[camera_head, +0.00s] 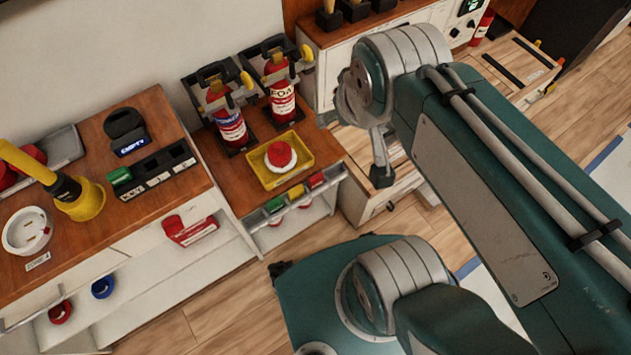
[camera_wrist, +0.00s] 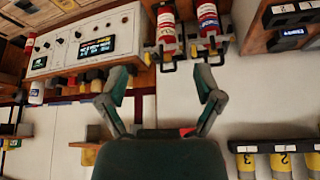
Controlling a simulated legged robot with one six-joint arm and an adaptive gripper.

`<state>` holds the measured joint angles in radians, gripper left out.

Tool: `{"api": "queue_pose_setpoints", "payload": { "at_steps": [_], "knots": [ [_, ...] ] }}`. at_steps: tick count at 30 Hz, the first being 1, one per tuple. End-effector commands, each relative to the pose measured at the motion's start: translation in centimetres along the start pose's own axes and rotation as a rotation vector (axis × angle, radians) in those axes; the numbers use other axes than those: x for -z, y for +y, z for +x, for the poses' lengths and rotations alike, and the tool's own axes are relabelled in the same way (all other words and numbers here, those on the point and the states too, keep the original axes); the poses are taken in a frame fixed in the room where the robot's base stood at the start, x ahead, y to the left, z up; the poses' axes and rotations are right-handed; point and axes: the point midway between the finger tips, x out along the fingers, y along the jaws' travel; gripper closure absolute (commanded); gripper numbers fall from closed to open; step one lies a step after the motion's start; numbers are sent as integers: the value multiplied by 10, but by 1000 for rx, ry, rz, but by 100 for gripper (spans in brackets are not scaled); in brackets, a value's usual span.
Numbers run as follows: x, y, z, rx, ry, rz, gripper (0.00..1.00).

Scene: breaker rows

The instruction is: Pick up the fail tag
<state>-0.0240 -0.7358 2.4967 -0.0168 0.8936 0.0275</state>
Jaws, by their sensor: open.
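Which thing is the fail tag I cannot tell; no label reads as fail. Three small tags, a green (camera_head: 275,205), a yellow (camera_head: 297,194) and a red one (camera_head: 317,180), sit in a rack on the front edge of the small wooden stand. Another green tag (camera_head: 119,177) sits in a black slotted tray (camera_head: 155,177) on the left counter. My gripper (camera_wrist: 162,98) is open and empty in the wrist view, its two fingers spread before a pale wall, apart from any tag. In the head view my arm fills the right side.
Two red extinguishers (camera_head: 227,117) (camera_head: 281,90) stand behind a yellow tray (camera_head: 261,168) with a red button. A black EMPTY bin (camera_head: 126,132) and yellow funnel (camera_head: 80,199) are on the left counter. A control panel (camera_wrist: 88,46) shows in the wrist view. Wooden floor is free below.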

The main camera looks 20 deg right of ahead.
Motion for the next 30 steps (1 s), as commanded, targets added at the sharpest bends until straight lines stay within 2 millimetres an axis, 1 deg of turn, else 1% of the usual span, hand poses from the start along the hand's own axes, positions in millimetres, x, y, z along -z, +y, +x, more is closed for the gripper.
{"api": "queue_pose_setpoints", "payload": {
  "at_steps": [2,8,12,17,23,24,26,30],
  "knots": [
    [6,2,10,2,-20,-7,11],
    [28,7,54,7,-91,-38,11],
    [40,6,90,9,-140,-64,11],
    [48,4,135,11,-194,-97,11],
    [47,4,196,19,-264,-134,11],
    [46,5,208,21,-277,-140,11],
    [42,5,227,25,-297,-151,11],
    [30,6,271,34,-345,-175,11]
  ]
}}
